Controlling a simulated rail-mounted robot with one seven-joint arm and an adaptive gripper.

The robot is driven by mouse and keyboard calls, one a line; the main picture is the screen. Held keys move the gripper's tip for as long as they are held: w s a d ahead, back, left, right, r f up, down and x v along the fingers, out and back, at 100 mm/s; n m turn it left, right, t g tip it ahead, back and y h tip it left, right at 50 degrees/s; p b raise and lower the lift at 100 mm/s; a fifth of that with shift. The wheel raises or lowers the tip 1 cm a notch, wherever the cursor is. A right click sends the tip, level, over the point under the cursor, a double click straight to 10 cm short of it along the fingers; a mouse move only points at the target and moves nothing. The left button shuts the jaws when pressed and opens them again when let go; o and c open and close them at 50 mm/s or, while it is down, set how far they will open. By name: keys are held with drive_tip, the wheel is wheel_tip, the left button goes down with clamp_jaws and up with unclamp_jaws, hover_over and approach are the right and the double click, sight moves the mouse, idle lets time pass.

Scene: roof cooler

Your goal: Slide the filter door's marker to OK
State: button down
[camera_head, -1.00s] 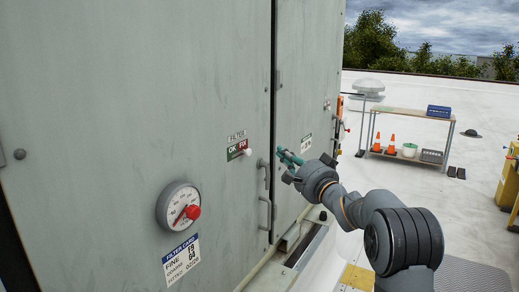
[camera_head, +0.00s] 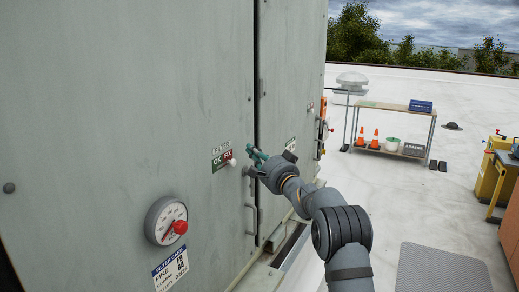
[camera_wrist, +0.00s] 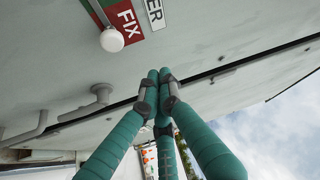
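The marker is a white round knob (camera_head: 232,162) on a small plate (camera_head: 217,163) with a green OK half and a red FIX half, under a FILTER label. In the head view the knob is at the right, FIX end. In the wrist view the knob (camera_wrist: 113,40) stands out from the plate beside the word FIX (camera_wrist: 128,20). My gripper (camera_head: 254,156) is just right of the knob, apart from it. In the wrist view its green fingers (camera_wrist: 158,76) come together at the tips, with nothing between them.
Grey door handles (camera_head: 251,217) stick out below my gripper, near the door seam. A gauge with a red knob (camera_head: 167,221) is at lower left. A bench (camera_head: 392,107) with cones and boxes stands far off. The roof floor to the right is mostly clear.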

sight(231, 162)
drive_tip(key=shift+s+a+f+p, duration=0.2)
drive_tip(key=shift+s+a+f, duration=0.25)
drive_tip(key=shift+s+a, duration=0.15)
drive_tip(key=shift+s+a+f+p, duration=0.2)
drive_tip(key=shift+s+a+f, duration=0.25)
drive_tip(key=shift+a, duration=0.25)
drive_tip(key=shift+s+a, duration=0.1)
drive_tip(key=shift+a, duration=0.05)
